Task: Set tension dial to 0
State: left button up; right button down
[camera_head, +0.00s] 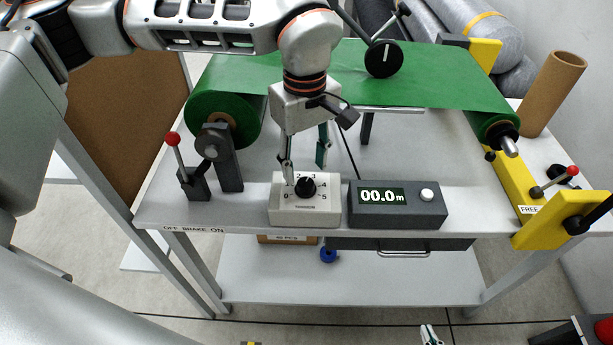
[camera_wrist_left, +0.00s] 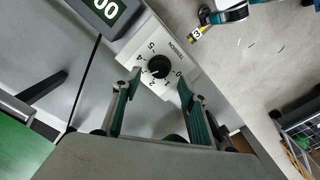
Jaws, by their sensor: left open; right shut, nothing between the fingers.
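The tension dial is a black knob (camera_head: 305,187) on a pale grey box (camera_head: 306,217) at the table's front edge, ringed by numbers from 0 at left to 5 at right. The number its pointer faces is too small to read surely. My left gripper (camera_head: 306,172) is open, pointing down just above and behind the knob. In the left wrist view the knob (camera_wrist_left: 159,66) lies between and slightly beyond the fingertips (camera_wrist_left: 158,82), with no clear contact. My right gripper (camera_head: 430,335) is shut and empty at the bottom edge, mostly out of view.
A dark box with a 00.0 m display (camera_head: 398,204) stands close right of the dial box. A red-knobbed brake lever (camera_head: 190,170) stands to the left. Yellow brackets (camera_head: 520,195) are at right.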

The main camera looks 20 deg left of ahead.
aim_at(306, 182)
pick_arm(q)
jog(key=shift+f, duration=2.25)
jog(key=c, duration=1.1)
